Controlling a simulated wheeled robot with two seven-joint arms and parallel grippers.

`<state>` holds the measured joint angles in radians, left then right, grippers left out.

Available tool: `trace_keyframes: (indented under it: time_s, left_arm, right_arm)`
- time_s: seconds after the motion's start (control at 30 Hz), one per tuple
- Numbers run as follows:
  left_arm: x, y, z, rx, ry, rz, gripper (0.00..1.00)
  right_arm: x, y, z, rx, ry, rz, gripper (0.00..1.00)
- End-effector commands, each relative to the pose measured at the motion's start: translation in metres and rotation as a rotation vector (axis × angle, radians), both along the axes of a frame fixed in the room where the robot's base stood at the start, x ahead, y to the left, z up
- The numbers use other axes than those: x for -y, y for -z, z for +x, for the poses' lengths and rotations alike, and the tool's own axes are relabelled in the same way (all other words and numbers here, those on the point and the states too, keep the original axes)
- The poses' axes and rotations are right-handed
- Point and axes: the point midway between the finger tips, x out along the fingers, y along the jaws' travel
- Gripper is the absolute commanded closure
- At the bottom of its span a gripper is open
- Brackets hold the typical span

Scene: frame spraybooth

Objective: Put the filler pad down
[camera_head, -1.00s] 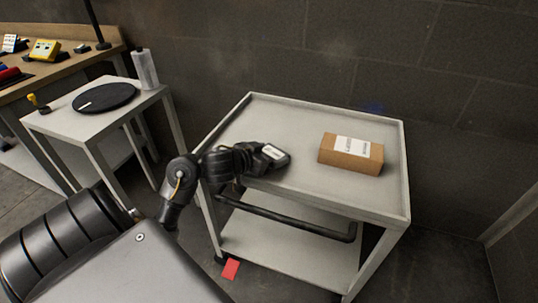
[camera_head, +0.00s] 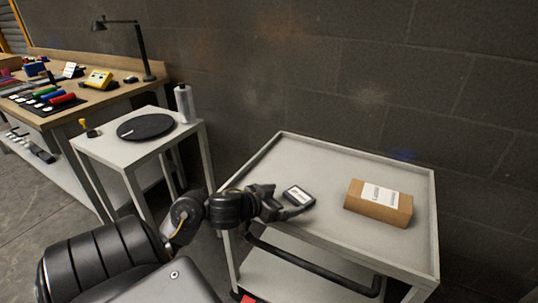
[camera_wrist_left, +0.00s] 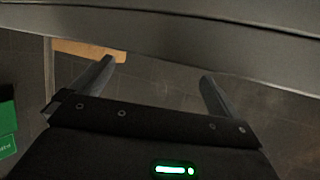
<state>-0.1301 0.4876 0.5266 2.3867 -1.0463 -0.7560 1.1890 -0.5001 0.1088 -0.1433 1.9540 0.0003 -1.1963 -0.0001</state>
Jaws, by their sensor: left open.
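The filler pad (camera_head: 298,196), a small dark block with a pale label on top, appears to lie on the grey cart's tray (camera_head: 330,165), near its left front edge. My left gripper (camera_head: 289,207) reaches in from the left, low over the tray, right beside the pad. Its fingers are open. In the left wrist view the two fingers (camera_wrist_left: 160,82) stand apart with nothing between them. The pad cannot be made out in that view. My right gripper is not in view.
A brown cardboard box (camera_head: 379,204) with a white label stands on the tray to the right. A side table (camera_head: 150,150) at left holds a black disc (camera_head: 146,127) and a bottle (camera_head: 185,103). A cluttered workbench (camera_head: 100,97) is farther left. The tray's back is clear.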

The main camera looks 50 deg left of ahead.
Motion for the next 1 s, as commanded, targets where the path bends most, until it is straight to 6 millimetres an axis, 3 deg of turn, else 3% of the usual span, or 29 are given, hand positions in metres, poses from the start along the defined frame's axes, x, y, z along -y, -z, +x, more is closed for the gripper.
trace_keyframes:
  time_s: [0.1,0.33,1.0]
  left_arm:
    - [-0.002,-0.012,-0.024,-0.004,0.000,0.003,0.00]
    - [-0.003,-0.021,-0.048,-0.002,-0.001,0.000,0.00]
    - [-0.003,-0.022,-0.054,0.000,0.000,-0.001,0.00]
  right_arm:
    - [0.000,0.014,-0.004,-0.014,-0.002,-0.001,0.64]
    - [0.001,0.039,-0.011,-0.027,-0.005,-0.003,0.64]
    - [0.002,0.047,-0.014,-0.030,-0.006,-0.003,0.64]
